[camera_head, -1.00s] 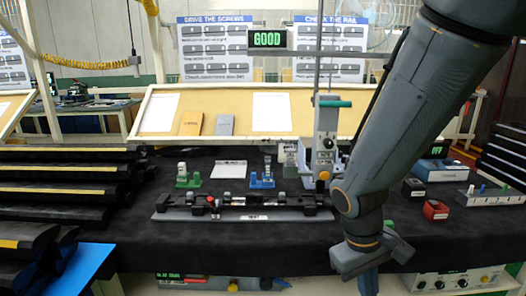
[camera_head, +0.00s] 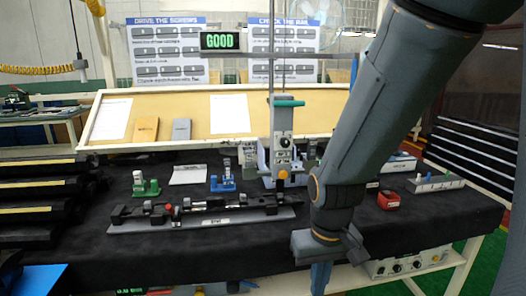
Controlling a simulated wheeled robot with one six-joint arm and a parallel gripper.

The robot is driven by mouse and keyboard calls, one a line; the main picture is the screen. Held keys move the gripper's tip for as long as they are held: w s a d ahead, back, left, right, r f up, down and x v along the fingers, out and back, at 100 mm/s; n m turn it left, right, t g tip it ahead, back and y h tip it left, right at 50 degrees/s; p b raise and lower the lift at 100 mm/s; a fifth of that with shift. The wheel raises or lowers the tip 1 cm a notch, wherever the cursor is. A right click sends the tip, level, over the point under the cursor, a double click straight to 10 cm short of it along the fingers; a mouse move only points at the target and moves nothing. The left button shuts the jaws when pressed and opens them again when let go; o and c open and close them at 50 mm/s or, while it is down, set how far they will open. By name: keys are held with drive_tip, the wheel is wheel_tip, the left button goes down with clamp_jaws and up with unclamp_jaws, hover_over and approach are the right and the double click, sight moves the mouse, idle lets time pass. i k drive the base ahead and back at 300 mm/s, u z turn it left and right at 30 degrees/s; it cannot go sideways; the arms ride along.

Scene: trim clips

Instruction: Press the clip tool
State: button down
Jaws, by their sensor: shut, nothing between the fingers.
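A grey upright device (camera_head: 283,150) with a teal top bar and an orange knob stands on the black-covered table; I take it for the clip tool, but cannot be sure. In front of it a dark rail assembly (camera_head: 200,206) lies on a grey base plate. A green clip stand (camera_head: 145,186) and a blue clip stand (camera_head: 222,181) stand behind the rail. My gripper (camera_head: 320,279) points down at the front of the table, right of the rail and clear of the tool. It is shut and empty; its tips are hard to make out.
A lit sign (camera_head: 220,41) reads GOOD above the table. Black trim pieces (camera_head: 40,200) are stacked at the left. A red box (camera_head: 389,200) and a white block with pegs (camera_head: 436,182) stand at the right. My arm hides part of the table there.

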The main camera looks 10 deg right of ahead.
sight(282, 105)
drive_tip(key=k, duration=1.25)
drive_tip(key=u, duration=1)
drive_tip(key=i, duration=1.55)
drive_tip(key=z, duration=0.55)
